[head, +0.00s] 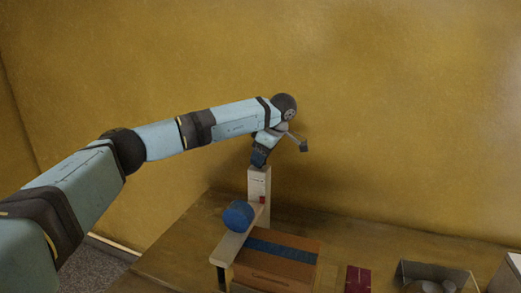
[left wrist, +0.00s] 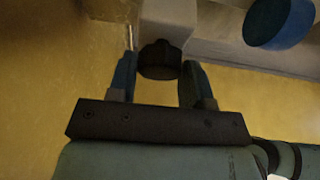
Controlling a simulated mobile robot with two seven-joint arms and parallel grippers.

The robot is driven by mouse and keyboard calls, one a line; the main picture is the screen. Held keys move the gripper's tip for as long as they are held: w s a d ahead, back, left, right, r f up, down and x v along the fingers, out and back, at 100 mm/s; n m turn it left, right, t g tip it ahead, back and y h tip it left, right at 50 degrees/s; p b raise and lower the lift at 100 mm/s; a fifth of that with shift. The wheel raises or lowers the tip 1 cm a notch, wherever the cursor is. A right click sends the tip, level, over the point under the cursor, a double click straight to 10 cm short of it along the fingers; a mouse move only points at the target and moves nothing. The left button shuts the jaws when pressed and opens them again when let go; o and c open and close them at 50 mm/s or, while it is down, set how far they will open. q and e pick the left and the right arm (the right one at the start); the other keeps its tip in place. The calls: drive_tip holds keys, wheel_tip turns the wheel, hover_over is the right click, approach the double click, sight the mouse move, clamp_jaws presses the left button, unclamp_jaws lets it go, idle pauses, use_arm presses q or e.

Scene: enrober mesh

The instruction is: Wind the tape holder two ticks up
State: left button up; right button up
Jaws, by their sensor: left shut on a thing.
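A pale upright post (head: 259,184) stands on the table and carries small dark marks and a red mark (head: 262,199). A blue tape roll (head: 238,215) sits beside it, low on its left. The tape roll also shows in the left wrist view (left wrist: 280,22). My left gripper (head: 260,157) is at the top of the post. In the left wrist view, its blue fingers (left wrist: 160,65) are shut on a dark knob (left wrist: 160,52), one on each side. The scale's marks are too small to read. My right gripper is not in view.
A brown box (head: 275,272) with a blue strip (head: 270,248) lies in front of the post. A dark red card (head: 358,280) and a grey tray (head: 432,275) with rounded items lie to the right. The yellow wall (head: 400,110) is close behind.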

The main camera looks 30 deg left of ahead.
use_arm(q)
drive_tip(key=n+g+p, duration=0.1)
drive_tip(key=n, duration=0.2)
drive_tip(key=n+g+h+p, duration=0.1)
drive_tip(key=n+p, duration=0.1)
drive_tip(key=n, duration=0.1)
drive_tip(key=shift+w+r+n, duration=0.1)
drive_tip(key=shift+r+n, duration=0.05)
drive_tip(key=shift+n, duration=0.15)
drive_tip(key=shift+a+n+g+h+p, duration=0.1)
drive_tip(key=shift+n+g+h+p, duration=0.35)
drive_tip(key=shift+n+p, duration=0.55)
drive_tip(key=shift+n+g+h, duration=0.25)
drive_tip(key=shift+n+h, duration=0.2)
drive_tip(key=shift+n, duration=1.05)
drive_tip(key=shift+f+n, duration=0.2)
drive_tip(key=shift+n, duration=0.1)
drive_tip(key=o, duration=0.9)
